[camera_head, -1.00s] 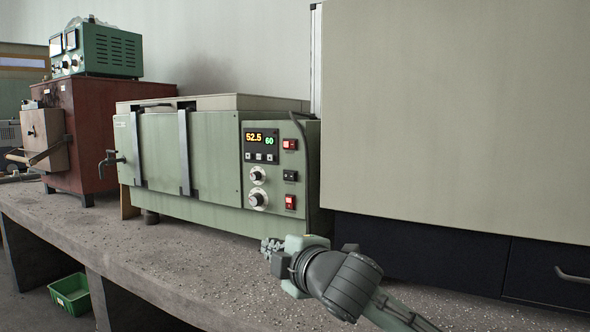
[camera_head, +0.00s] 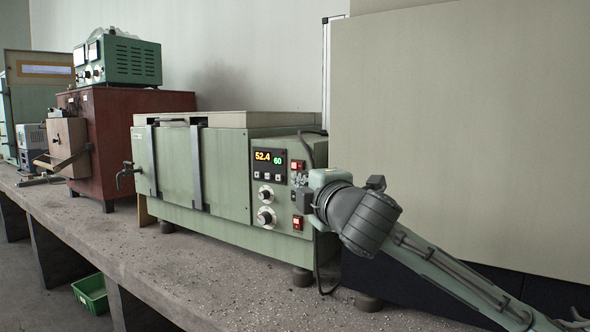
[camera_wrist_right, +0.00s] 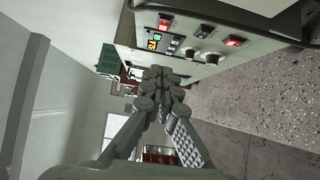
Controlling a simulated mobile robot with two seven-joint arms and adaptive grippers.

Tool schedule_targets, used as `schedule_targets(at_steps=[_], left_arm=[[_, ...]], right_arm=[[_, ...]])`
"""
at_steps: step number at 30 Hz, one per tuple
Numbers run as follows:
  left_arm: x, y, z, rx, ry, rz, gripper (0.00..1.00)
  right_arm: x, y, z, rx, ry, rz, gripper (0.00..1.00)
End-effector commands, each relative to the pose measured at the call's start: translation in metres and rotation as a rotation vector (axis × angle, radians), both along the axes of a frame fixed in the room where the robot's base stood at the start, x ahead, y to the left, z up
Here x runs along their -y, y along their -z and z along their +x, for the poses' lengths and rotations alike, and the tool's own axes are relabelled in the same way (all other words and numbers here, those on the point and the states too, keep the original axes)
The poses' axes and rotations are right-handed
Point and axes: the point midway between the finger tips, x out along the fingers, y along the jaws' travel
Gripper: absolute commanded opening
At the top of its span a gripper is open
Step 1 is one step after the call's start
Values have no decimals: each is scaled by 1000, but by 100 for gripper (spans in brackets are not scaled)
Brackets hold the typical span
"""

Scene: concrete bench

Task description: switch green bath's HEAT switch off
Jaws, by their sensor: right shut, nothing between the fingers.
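The green bath (camera_head: 222,170) stands on the bench, its control panel facing me. It has a display (camera_head: 269,157) reading 52.4 and 60, two knobs and a column of rocker switches. The upper red switch (camera_head: 297,165) and lower red switch (camera_head: 297,223) show; my right gripper (camera_head: 299,181) covers the area between them. The switch labels are too small to read. The right gripper is shut and empty, close to the panel; contact cannot be told. In the right wrist view the closed fingers (camera_wrist_right: 160,82) lie below the panel, with both red switches visible. My left gripper is out of view.
A large beige cabinet (camera_head: 460,130) stands right of the bath, close to my right arm. A dark red box (camera_head: 130,135) with a green instrument (camera_head: 130,62) on top is at the left. The bench front (camera_head: 190,275) is clear. A green bin (camera_head: 92,293) sits below.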

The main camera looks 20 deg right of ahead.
Motion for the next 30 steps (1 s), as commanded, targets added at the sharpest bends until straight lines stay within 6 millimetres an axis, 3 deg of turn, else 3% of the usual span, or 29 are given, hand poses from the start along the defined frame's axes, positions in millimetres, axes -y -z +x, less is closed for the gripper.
schedule_targets(at_steps=[14,15,21,30], left_arm=[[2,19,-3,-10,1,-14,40],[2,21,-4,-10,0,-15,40],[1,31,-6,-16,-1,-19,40],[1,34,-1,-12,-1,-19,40]], right_arm=[[0,-2,95,-1,2,1,0],[8,-2,99,0,4,-1,0],[24,-1,115,-1,1,-1,0],[28,0,120,0,-1,0,0]])
